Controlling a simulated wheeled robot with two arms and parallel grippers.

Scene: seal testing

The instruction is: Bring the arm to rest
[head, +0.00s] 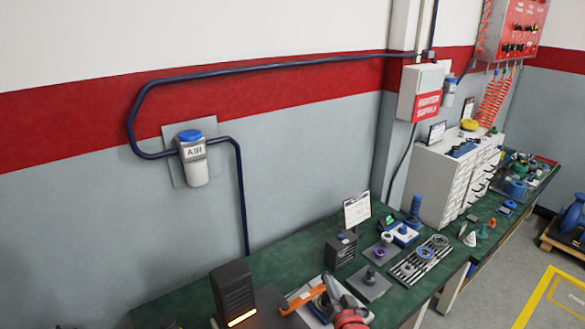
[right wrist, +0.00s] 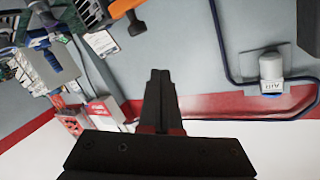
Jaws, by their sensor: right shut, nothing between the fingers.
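My right gripper (right wrist: 160,75) shows in the right wrist view as two dark fingers with red parts at their base. The fingers are together and hold nothing. They appear clear of the things behind them. In the head view, a grey shape with red parts shows at the bottom edge, over the green bench (head: 285,248); I cannot make out fingertips there. My left gripper is not in view.
A dark box with an orange glow (head: 232,288) and an orange-handled tool (head: 303,298) are near the bottom. Farther along are a sign (head: 356,210), small parts and white drawers (head: 440,180). An AIR unit (head: 193,158) hangs on the wall.

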